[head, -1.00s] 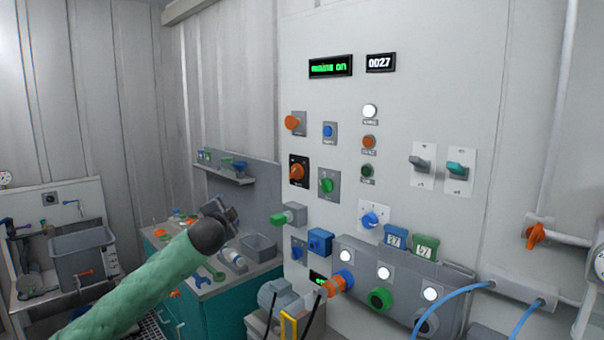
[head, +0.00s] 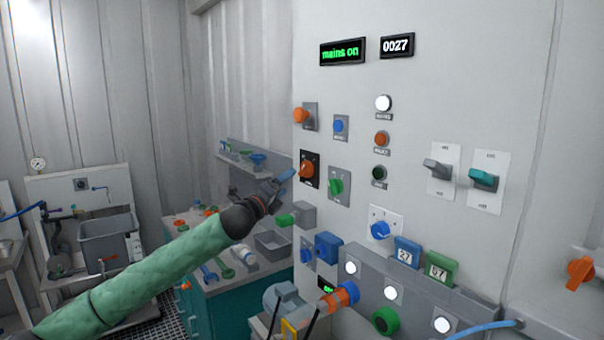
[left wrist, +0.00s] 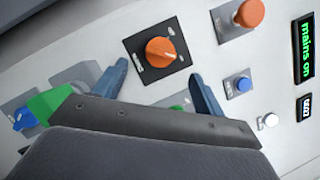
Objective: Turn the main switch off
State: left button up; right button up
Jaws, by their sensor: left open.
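The main switch, which I take to be the orange rotary knob on a black plate (head: 307,169), is on the grey panel's left part. It also shows in the left wrist view (left wrist: 161,51), near the top middle. A display (head: 341,51) above reads "mains on". My left gripper (head: 284,178) is beside the knob, just left of it in the head view. In the left wrist view its two blue fingers (left wrist: 158,85) are spread apart, with the knob beyond the gap between them and nothing held. Contact with the knob is not visible. My right gripper is not in view.
Near the knob are another orange knob (head: 301,116), a blue button (head: 340,125), a green knob (head: 336,186) and a green-handled grey box (head: 299,214) that juts out. Two lever switches (head: 437,168) sit farther right. A bench with tools (head: 215,270) stands below left.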

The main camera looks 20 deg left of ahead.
aim_at(302, 171)
pick_arm(q)
jog(key=shift+m, duration=0.5)
jog(key=p+x, duration=0.3)
jog(key=x, duration=0.3)
jog(key=shift+d, duration=0.2)
jog(key=shift+x, duration=0.9)
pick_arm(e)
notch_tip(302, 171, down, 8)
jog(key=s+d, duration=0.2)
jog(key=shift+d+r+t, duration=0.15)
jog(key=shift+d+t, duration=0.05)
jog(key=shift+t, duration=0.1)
pick_arm(q)
jog(key=shift+p, duration=0.3)
jog(key=c, duration=1)
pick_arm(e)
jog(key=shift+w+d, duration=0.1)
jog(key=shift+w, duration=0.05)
